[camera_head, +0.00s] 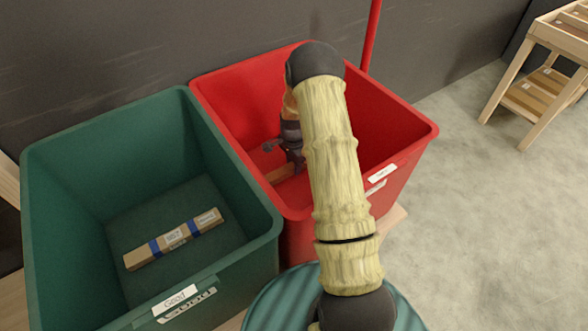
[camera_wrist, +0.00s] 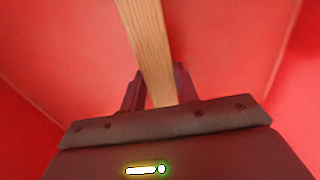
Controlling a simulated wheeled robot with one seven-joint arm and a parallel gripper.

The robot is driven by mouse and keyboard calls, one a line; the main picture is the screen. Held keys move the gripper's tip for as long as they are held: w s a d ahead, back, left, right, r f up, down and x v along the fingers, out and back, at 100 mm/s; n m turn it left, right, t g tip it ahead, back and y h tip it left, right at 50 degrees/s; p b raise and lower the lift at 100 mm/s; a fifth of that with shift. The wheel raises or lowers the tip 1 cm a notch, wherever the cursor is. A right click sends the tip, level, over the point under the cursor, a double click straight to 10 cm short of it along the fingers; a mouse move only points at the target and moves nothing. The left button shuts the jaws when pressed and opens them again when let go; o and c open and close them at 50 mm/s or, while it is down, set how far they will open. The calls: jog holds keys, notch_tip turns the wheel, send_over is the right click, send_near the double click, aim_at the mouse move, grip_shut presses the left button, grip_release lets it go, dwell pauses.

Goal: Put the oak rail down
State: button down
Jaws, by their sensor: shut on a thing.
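The oak rail (camera_wrist: 148,42) is a light brown wooden bar. In the wrist view it runs from the top edge down between the two fingers of my gripper (camera_wrist: 160,88), which is shut on it. In the head view, my gripper (camera_head: 288,155) is down inside the red bin (camera_head: 392,118), and a short brown part of the rail (camera_head: 283,173) shows below it. My arm hides much of the bin's inside. I cannot tell whether the rail touches the bin floor.
A green bin (camera_head: 66,166) labelled "Good" stands to the left, with a wrapped wooden piece (camera_head: 175,238) with blue bands on its floor. A red post (camera_head: 371,38) rises behind the red bin. A wooden rack (camera_head: 540,75) stands at the upper right. The floor at right is clear.

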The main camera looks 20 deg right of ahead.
jog(key=shift+f, duration=1.15)
jog(key=shift+f, duration=0.1)
jog(key=c, duration=1.1)
grip_release()
jog(key=shift+o, duration=0.2)
notch_tip(320, 180, up, 12)
jog(key=p, duration=0.4)
notch_tip(320, 180, up, 10)
jog(key=p, duration=1)
